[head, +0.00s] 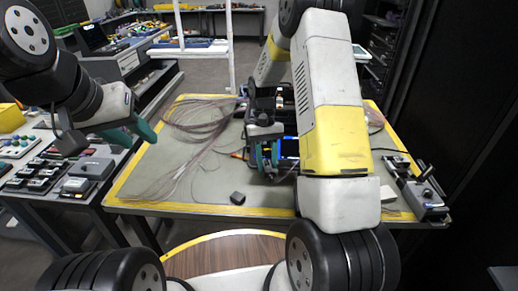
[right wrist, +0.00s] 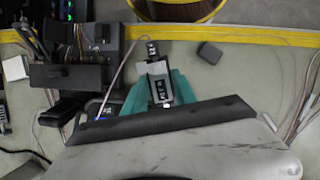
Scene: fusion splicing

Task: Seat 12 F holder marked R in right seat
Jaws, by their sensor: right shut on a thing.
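My right gripper (right wrist: 158,92) is shut on a small grey-and-black fibre holder (right wrist: 157,72) with white labels, too small to read surely. The teal fingers clasp it from both sides, and it appears held clear of the mat. The right seat cannot be made out clearly. My left gripper (head: 142,130) hangs off the table's left side, its fingers edge-on.
A small dark block (head: 238,198) lies on the grey mat near the front edge. Loose fibres (head: 195,125) spread over the left of the table (head: 190,205).

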